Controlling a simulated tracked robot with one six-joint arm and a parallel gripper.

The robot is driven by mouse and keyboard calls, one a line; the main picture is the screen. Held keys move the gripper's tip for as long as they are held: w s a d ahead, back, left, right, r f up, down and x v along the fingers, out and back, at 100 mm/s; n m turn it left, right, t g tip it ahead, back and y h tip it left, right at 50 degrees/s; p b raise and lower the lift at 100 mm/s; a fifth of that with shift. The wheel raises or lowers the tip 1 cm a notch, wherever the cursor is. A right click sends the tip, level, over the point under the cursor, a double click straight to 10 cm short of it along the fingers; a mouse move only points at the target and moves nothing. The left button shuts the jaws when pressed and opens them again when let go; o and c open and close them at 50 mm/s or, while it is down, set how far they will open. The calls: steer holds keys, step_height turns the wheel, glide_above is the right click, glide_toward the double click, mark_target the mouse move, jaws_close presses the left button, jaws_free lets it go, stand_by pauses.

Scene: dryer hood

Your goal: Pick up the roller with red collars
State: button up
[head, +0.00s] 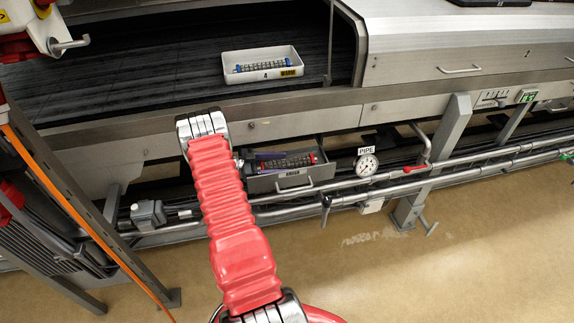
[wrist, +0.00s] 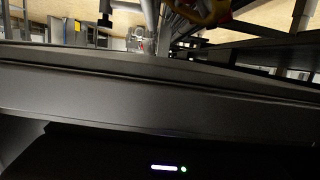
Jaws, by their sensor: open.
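The roller with red collars (head: 287,162) lies in an open grey drawer (head: 288,181) below the machine's front rail in the head view. My red-sleeved arm rises through the middle of the head view, just left of the drawer. My gripper's fingers show in neither view, so where they are relative to the roller cannot be told. I cannot pick out the roller in the wrist view.
A white tray (head: 263,82) with a blue-collared roller (head: 262,66) stands on the dark bed above. Pipes, a round gauge (head: 367,165) and a grey post (head: 447,135) stand right of the drawer. A dark panel (wrist: 160,105) spans the wrist view. Floor in front is clear.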

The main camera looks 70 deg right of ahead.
steer(key=shift+c, duration=0.5)
steer(key=c, duration=1.3)
steer(key=shift+o, duration=0.2)
steer(key=shift+r, duration=0.1)
step_height(320, 180, up, 28)
